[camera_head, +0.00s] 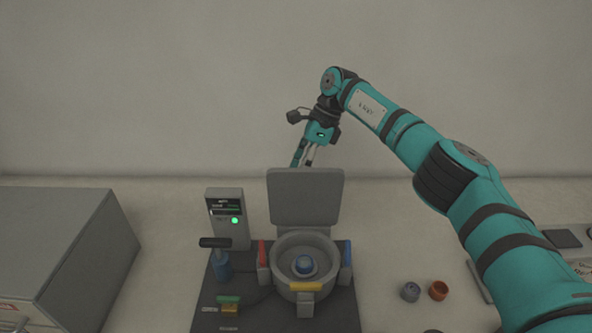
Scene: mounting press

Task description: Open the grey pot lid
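The grey pot (284,277) stands on a dark base plate, its round mouth uncovered. The grey lid (306,197) is a squarish plate standing upright at the pot's back edge. My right gripper (302,164) points down just above the lid's top edge, at or behind it. Its two fingers show a narrow gap with nothing visible between them. Whether the fingertips touch the lid cannot be told. My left gripper is not in view.
A grey unit with a green light (229,218) and a blue, black-handled device (221,262) stand left of the pot. A large grey box (60,250) fills the left side. Grey (410,292) and orange (439,290) small cups stand at right. Red, blue and yellow blocks surround the pot.

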